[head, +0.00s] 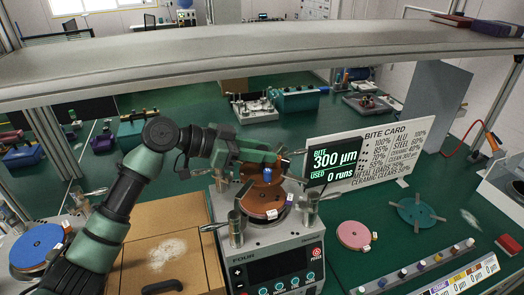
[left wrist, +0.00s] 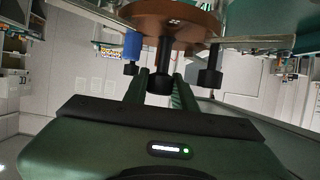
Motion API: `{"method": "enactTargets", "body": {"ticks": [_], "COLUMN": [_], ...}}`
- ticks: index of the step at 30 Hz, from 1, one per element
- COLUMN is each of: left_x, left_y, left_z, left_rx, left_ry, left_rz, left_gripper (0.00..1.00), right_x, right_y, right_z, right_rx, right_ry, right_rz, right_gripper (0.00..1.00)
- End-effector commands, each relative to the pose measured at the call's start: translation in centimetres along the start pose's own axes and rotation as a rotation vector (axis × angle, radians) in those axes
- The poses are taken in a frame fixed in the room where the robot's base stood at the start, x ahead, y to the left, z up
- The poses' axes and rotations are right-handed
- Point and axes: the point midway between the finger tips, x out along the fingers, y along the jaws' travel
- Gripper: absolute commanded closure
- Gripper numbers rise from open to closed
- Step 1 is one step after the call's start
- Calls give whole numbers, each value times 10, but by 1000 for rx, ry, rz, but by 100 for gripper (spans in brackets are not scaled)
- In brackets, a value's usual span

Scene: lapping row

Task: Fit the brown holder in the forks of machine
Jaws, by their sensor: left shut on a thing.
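My left gripper (head: 272,166) is shut on the brown holder (head: 256,177), over the top of the grey machine (head: 272,240). The holder is partly hidden by the gripper. In the left wrist view the holder (left wrist: 190,20) is a brown disc with dark knobs and a blue one (left wrist: 133,45); my fingers (left wrist: 160,88) close around the middle dark knob. A copper-brown plate (head: 258,207) lies on the machine below the holder. Metal posts and arms stand around it; whether the holder touches the forks I cannot tell. My right gripper is not in view.
A cardboard box (head: 185,240) stands left of the machine, with a blue disc (head: 38,245) beyond it. A display reading 300 µm (head: 335,162) stands behind right. A pink disc (head: 353,235) and a teal disc (head: 420,214) lie on the green bench at right.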

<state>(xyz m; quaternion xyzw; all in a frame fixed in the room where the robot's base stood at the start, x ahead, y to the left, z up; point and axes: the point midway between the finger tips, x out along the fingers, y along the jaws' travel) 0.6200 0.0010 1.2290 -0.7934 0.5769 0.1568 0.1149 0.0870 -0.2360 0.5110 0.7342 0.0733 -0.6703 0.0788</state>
Motion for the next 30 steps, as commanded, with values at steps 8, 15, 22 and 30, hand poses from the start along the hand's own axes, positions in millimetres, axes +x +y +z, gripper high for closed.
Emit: {"method": "enactTargets", "body": {"ticks": [8, 15, 22, 30], "left_x": [11, 18, 19, 19], "left_y": [0, 0, 0, 0], "left_z": [26, 43, 46, 45], "left_rx": [0, 0, 1, 1], "left_ry": [3, 3, 3, 3], "left_rz": [-1, -1, -1, -1], "left_gripper": [100, 100, 100, 100], "right_x": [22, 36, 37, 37], "right_y": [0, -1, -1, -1], "right_z": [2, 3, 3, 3], "right_rx": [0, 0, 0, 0], "right_ry": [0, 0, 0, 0], "right_rz": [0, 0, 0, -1], "right_gripper": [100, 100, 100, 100]}}
